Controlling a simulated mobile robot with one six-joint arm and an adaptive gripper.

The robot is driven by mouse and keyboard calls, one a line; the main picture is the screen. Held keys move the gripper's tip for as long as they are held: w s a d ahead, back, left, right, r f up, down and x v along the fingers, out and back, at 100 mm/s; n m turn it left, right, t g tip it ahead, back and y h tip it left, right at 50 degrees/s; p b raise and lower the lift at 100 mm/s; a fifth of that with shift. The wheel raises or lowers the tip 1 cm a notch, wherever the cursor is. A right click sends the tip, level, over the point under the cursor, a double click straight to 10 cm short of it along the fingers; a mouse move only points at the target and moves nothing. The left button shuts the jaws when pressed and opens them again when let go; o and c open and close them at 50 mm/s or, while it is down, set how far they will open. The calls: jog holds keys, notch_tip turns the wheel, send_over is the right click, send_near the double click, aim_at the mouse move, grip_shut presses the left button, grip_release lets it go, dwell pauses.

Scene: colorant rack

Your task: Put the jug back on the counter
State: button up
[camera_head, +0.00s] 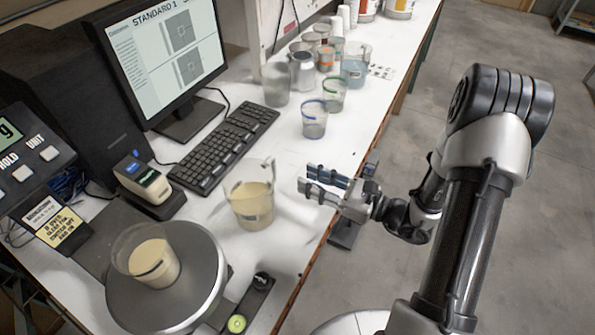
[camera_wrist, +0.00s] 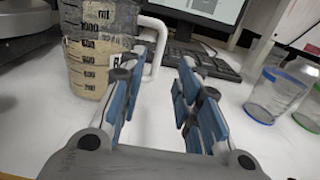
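The jug (camera_head: 252,207) is clear, holds cream-coloured liquid and stands upright on the white counter (camera_head: 297,235), right of the round scale. In the wrist view the jug (camera_wrist: 98,50), with printed volume marks, is at the upper left, and its white handle (camera_wrist: 158,45) lies just beyond my fingertips. My gripper (camera_head: 304,187) is open and empty, just right of the jug near the counter's front edge. In the wrist view a clear gap shows between the blue-padded fingers of my gripper (camera_wrist: 163,72). My left finger overlaps the jug's lower part; contact cannot be told.
A clear beaker (camera_head: 150,258) of cream liquid stands on the scale's round plate (camera_head: 205,290). A keyboard (camera_head: 226,146) and monitor (camera_head: 165,55) are behind the jug. Several clear cups, including a blue-rimmed one (camera_head: 314,120), stand farther along. Bare counter lies between them and the jug.

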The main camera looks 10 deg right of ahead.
aim_at(264, 194)
jog(key=shift+s+d, duration=0.2)
jog(key=shift+s, duration=0.05)
jog(key=s+a+r+n+g, duration=0.4)
jog(key=n, duration=0.1)
jog(key=s+a+r+n+g+y, duration=0.1)
jog(key=s+a+r+n+g, duration=0.1)
jog(key=a+n+g, duration=0.1)
jog(key=shift+s+r, duration=0.15)
jog(key=shift+r, duration=0.1)
jog(key=s+r+n+g+h, duration=0.2)
jog(key=s+n+h, duration=0.3)
jog(key=s+n, duration=0.15)
jog(key=s+r+n+g+h, duration=0.2)
jog(key=s+n+g+h, duration=0.1)
jog(key=s+n+h, duration=0.4)
jog(key=s+d+r+n+t+h, duration=0.1)
jog(key=d+r+n+t+h, duration=0.2)
jog(key=d, duration=0.5)
jog(key=r+n+t, duration=0.1)
jog(key=t, duration=0.1)
jog(key=shift+s+d+r+t, duration=0.2)
jog(key=shift+s+r+t, duration=0.05)
jog(key=shift+r+t, duration=0.15)
